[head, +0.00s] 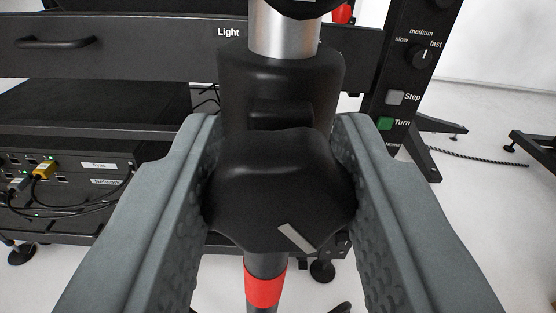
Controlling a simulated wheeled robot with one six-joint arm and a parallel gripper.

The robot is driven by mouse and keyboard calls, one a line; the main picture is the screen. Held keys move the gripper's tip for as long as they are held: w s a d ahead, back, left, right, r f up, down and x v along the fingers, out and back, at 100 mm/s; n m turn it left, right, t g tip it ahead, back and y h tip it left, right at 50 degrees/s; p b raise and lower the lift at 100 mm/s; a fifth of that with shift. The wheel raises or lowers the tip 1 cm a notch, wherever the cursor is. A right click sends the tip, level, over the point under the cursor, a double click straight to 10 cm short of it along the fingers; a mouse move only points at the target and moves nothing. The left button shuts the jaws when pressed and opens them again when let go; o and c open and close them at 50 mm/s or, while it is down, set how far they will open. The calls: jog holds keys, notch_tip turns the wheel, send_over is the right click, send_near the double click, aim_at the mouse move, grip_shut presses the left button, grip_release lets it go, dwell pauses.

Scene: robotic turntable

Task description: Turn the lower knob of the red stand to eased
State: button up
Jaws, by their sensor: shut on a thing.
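The lower knob (279,190) is a black lobed knob in the middle of the head view, with a short pale mark on its lower right edge. My gripper (279,160) is shut on it, one grey textured finger on each side. The red stand (265,286) is a dark upright pole with a red band, seen below the knob. A black clamp body (290,72) and a silver tube (284,31) rise above the knob. No lettering for the knob's settings is visible, so I cannot tell which setting it is at.
A black rack (100,50) with a drawer marked "Light" stands behind. Network gear (70,180) with cables sits at the left. A black panel (405,70) at the right has a slow-medium-fast dial and Step and Turn buttons.

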jog(key=shift+n, duration=0.8)
jog(key=o, duration=1)
jog(key=shift+s, duration=0.15)
jog(key=s, duration=1.7)
jog(key=shift+a, duration=0.15)
